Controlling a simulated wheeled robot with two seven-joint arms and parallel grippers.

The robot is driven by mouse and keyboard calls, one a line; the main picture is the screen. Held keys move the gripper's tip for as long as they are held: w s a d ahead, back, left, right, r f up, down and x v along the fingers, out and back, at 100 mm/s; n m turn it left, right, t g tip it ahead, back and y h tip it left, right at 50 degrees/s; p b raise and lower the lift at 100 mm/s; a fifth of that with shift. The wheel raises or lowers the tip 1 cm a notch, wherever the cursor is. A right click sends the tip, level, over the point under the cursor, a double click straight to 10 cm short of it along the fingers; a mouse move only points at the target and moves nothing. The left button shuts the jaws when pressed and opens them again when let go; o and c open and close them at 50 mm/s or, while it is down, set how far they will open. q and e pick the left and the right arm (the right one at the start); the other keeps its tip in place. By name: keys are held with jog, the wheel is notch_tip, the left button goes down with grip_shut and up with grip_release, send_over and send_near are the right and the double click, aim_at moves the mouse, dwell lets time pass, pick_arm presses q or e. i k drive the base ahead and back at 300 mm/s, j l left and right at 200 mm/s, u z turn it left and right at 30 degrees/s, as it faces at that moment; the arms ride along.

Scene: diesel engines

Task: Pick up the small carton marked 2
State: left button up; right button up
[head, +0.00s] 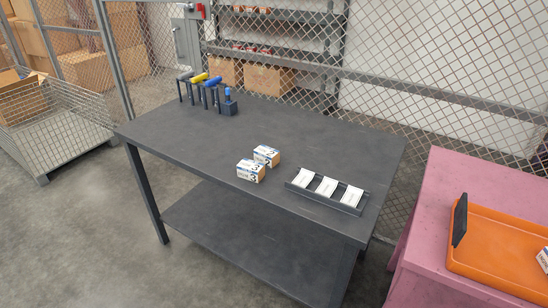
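Two small white, blue and tan cartons stand close together on the dark table (190,142), near its middle front. The nearer carton (251,170) is slightly left of the farther carton (266,156). Each has dark printing on its sides, but the numbers are too small to read with certainty. Part of another small carton (543,259) shows at the right picture edge, on the orange tray (495,245); its mark is unreadable. I cannot tell which carton is marked 2. Neither of my grippers is in view.
A dark narrow tray (296,187) with white cards lies right of the cartons. Tools with yellow and blue handles (199,78) stand at the table's back left. The orange tray, with a black upright piece (460,220), sits on a pink table (440,180). A wire fence stands behind.

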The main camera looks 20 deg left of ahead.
aim_at(269, 156)
jog(key=i+j+z, duration=0.2)
jog(key=j+z, duration=0.15)
jog(key=j, duration=0.55)
jog(key=j+z, duration=0.35)
jog(key=j, duration=0.6)
jog(key=j+z, duration=0.35)
jog(key=j, duration=0.65)
